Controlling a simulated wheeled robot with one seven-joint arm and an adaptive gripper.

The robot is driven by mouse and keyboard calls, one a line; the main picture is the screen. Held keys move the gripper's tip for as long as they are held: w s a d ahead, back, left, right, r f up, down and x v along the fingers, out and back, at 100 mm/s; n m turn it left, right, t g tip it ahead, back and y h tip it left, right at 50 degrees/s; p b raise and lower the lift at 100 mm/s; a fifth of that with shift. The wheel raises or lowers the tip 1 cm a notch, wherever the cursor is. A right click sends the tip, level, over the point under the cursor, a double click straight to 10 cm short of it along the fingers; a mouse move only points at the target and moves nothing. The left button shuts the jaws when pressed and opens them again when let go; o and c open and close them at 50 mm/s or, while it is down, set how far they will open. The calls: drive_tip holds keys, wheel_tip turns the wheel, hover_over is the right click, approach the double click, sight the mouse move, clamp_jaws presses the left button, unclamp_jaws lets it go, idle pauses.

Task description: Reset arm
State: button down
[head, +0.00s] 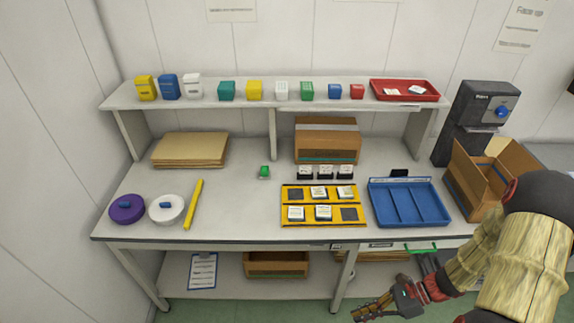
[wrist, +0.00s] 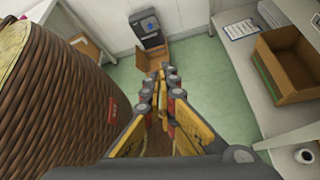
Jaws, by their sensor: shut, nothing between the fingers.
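My gripper (head: 374,308) is at the lower right in the head view, in front of the workbench and below its top. Its fingers are together and hold nothing. In the wrist view my gripper (wrist: 164,78) points out over the green floor, with its yellow and dark fingers close together. My arm comes in from the right edge in the head view. The workbench (head: 235,215) is apart from the gripper.
The bench holds a yellow tray (head: 324,223) with white square pieces, a blue tray (head: 408,204), a purple disc (head: 127,209) and a white disc (head: 166,209). An open carton (head: 470,180) stands near my arm. A lower shelf carries a box (wrist: 296,68).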

drive_tip(key=s+d+r+n+h, duration=0.1)
drive_tip(key=d+r+n+h, duration=0.1)
drive_tip(key=r+n+h, duration=0.5)
drive_tip(key=s+d+r+n+h, duration=0.1)
drive_tip(key=s+r+n+h, duration=0.15)
drive_tip(key=r+n, duration=0.8)
drive_tip(key=a+r+n+t+h, duration=0.1)
drive_tip(key=a+r+t, duration=0.2)
drive_tip(key=r, duration=0.5)
drive_tip(key=a+r+n+t+h+b, duration=0.1)
drive_tip(key=a+r+n+t, duration=0.1)
drive_tip(key=r, duration=0.6)
drive_tip(key=shift+s+a+r+t, duration=0.25)
drive_tip(key=shift+s+a+t, duration=0.2)
drive_tip(key=shift+t, duration=0.55)
